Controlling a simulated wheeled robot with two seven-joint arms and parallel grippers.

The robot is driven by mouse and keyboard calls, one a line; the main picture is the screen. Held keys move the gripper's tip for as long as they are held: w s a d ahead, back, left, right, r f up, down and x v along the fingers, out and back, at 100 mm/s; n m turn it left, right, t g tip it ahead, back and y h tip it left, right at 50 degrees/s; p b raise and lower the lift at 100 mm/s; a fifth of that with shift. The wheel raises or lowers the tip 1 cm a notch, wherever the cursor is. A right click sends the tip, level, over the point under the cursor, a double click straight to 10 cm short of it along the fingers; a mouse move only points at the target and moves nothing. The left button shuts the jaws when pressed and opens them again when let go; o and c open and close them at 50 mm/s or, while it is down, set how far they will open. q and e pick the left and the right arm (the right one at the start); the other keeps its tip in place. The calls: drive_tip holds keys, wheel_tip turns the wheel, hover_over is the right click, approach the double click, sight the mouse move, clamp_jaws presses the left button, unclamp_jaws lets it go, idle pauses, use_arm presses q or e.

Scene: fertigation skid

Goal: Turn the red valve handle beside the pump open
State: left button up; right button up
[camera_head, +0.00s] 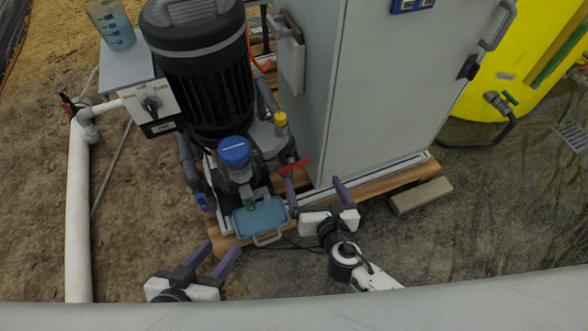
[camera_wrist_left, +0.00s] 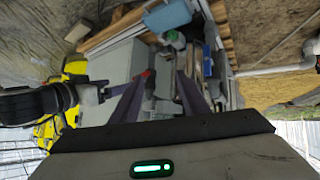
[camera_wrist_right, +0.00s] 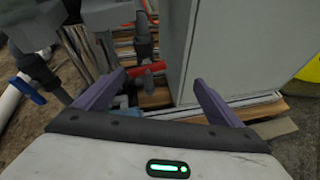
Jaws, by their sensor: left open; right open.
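The red valve handle (camera_head: 293,166) is a short bar beside the black pump (camera_head: 205,70), near the lower left edge of the grey cabinet. In the right wrist view the red handle (camera_wrist_right: 147,69) lies ahead of my fingers, slightly left of centre between them. My right gripper (camera_head: 315,190) is open and empty, just in front of the handle and apart from it. My left gripper (camera_head: 212,260) is open and empty, lower left, in front of the skid. The handle also shows small in the left wrist view (camera_wrist_left: 147,74), beyond the left fingers.
The grey cabinet (camera_head: 375,90) stands directly right of the handle. A blue-capped filter (camera_head: 234,152) and a blue-grey lidded box (camera_head: 262,218) sit left of it. A wooden pallet (camera_head: 385,182) carries the skid. A white pipe (camera_head: 79,210) runs at left. Ground in front is open.

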sight(294, 167)
drive_tip(key=w+a+f+n+b, duration=0.1)
drive_tip(key=w, duration=0.2)
drive_tip(key=w+a+f+n+y+b, duration=0.1)
drive_tip(key=w+f+n+b, duration=0.1)
drive_tip(key=w+a+f+n+b, duration=0.1)
drive_tip(key=w+a+f+n, duration=0.1)
drive_tip(key=w, duration=0.1)
drive_tip(key=shift+w+a+f+b, duration=0.1)
drive_tip(key=shift+w+f+b, duration=0.05)
drive_tip(key=shift+w+b, duration=0.2)
drive_tip(key=shift+w+a+f, duration=0.1)
drive_tip(key=shift+w+a, duration=0.05)
drive_tip(key=shift+w, duration=0.4)
use_arm(q)
drive_tip(key=shift+m+g+h, duration=0.4)
drive_tip(key=shift+m+g, duration=0.3)
drive_tip(key=shift+g, duration=0.2)
drive_tip(key=d+f, duration=0.1)
drive_tip(key=w+d+f, duration=0.1)
drive_tip(key=f, duration=0.1)
drive_tip(key=shift+w+d+f, duration=0.25)
drive_tip(key=shift+d+f, duration=0.05)
drive_tip(key=shift+d, duration=0.1)
use_arm(e)
drive_tip(key=c, duration=1.1)
drive_tip(key=shift+o, duration=0.2)
